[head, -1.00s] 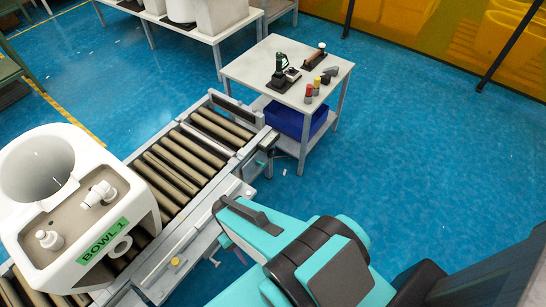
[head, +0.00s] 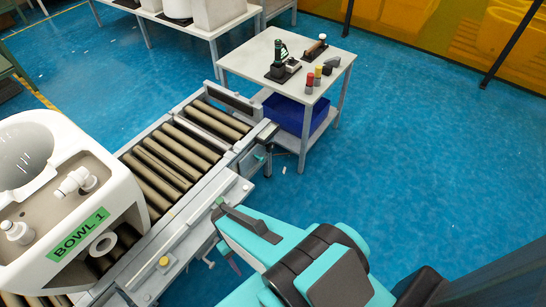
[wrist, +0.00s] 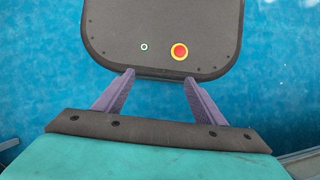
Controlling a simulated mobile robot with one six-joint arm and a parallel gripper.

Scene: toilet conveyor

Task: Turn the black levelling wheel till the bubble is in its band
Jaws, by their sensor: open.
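I cannot make out the black levelling wheel or the bubble in either view. The grey roller conveyor (head: 203,215) runs from lower left to the middle of the head view, with small fittings on its near side and a dark part under its far end (head: 279,140). My gripper is in the wrist view (wrist: 158,79), its two purple fingers apart with nothing between them. In the head view my gripper (head: 228,250) is beside the conveyor's near side, apart from the toilet.
A white toilet labelled BOWL 1 (head: 75,205) sits on the rollers at left. A white table (head: 255,68) with tools and a blue bin (head: 292,113) below stands beyond the conveyor's end. Blue floor to the right (head: 440,160) is clear.

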